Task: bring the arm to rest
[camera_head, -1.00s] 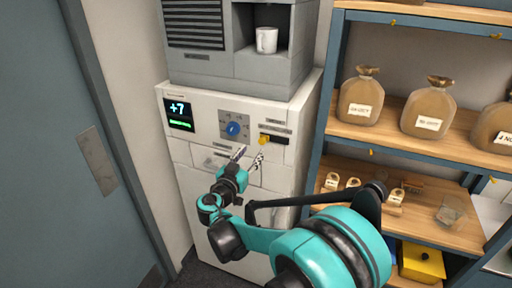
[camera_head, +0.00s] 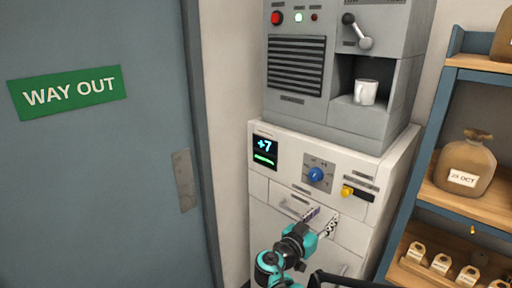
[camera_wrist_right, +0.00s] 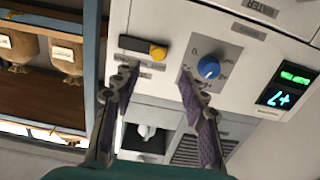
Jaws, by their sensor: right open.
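My right gripper (camera_head: 321,221) is in front of the white machine cabinet (camera_head: 275,222), below the blue dial (camera_head: 316,174) and the yellow switch (camera_head: 347,191). In the right wrist view the gripper (camera_wrist_right: 155,90) has its two fingers apart with nothing between them. The blue dial (camera_wrist_right: 208,67) and the yellow switch (camera_wrist_right: 158,52) show beyond the fingertips there. Whether a fingertip touches the cabinet cannot be told. The teal and black wrist (camera_head: 290,246) comes up from the bottom edge. My left gripper is not in view.
A grey machine (camera_head: 395,105) with a white mug (camera_head: 366,92) in its recess stands on the cabinet. A display (camera_head: 264,150) reads "+7". Shelves (camera_head: 450,208) with a tied bag (camera_head: 465,165) and small labelled items stand right. A blue-grey door (camera_head: 90,190) with a "WAY OUT" sign (camera_head: 68,92) is left.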

